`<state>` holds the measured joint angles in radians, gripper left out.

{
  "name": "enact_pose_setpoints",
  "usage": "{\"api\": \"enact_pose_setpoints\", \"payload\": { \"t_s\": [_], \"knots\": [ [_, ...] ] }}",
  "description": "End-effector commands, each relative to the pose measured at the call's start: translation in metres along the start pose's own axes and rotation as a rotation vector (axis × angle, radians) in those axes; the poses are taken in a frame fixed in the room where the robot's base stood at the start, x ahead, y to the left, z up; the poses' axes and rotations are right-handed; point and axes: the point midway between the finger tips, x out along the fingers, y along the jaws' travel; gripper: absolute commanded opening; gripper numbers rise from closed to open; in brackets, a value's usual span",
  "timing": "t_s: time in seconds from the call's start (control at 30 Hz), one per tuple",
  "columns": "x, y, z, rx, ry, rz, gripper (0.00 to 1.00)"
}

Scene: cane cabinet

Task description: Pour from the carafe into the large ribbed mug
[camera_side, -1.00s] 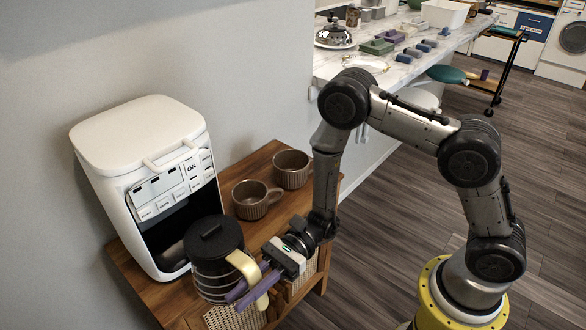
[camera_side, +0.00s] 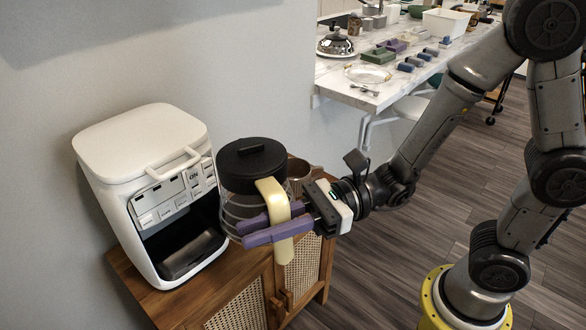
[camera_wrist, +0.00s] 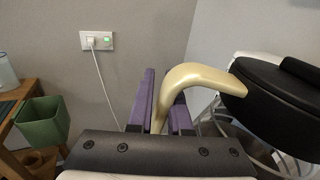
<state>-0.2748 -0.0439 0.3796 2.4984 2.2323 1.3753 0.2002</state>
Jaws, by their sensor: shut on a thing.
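The carafe (camera_side: 238,205), with a clear ringed body and black lid, is upright in the air in front of the coffee machine. My gripper (camera_side: 262,230) is shut on its cream handle (camera_side: 272,190) with purple fingers. The wrist view shows the handle (camera_wrist: 190,78) between the fingers and the black lid (camera_wrist: 270,85) at the right. One brown mug (camera_side: 300,171) shows only in part behind the carafe, on the cabinet top. I cannot tell whether it is the large ribbed mug. Any other mug is hidden. I cannot make out the liquid level.
The white coffee machine (camera_side: 145,190) stands at the left on the wooden cabinet (camera_side: 185,300), its bay empty. A marble counter (camera_side: 400,78) with dishes is at the back. The wrist view shows a wall socket with a cord (camera_wrist: 97,41) and a green bin (camera_wrist: 42,123).

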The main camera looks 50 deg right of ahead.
Motion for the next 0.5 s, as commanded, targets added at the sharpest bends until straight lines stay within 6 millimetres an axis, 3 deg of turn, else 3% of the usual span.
{"api": "enact_pose_setpoints", "payload": {
  "t_s": [0.37,0.5],
  "knots": [
    [-0.009,0.003,0.021,-0.015,-0.009,-0.051,0.0],
    [-0.007,-0.014,0.014,-0.011,-0.002,-0.098,0.0]
  ]
}}
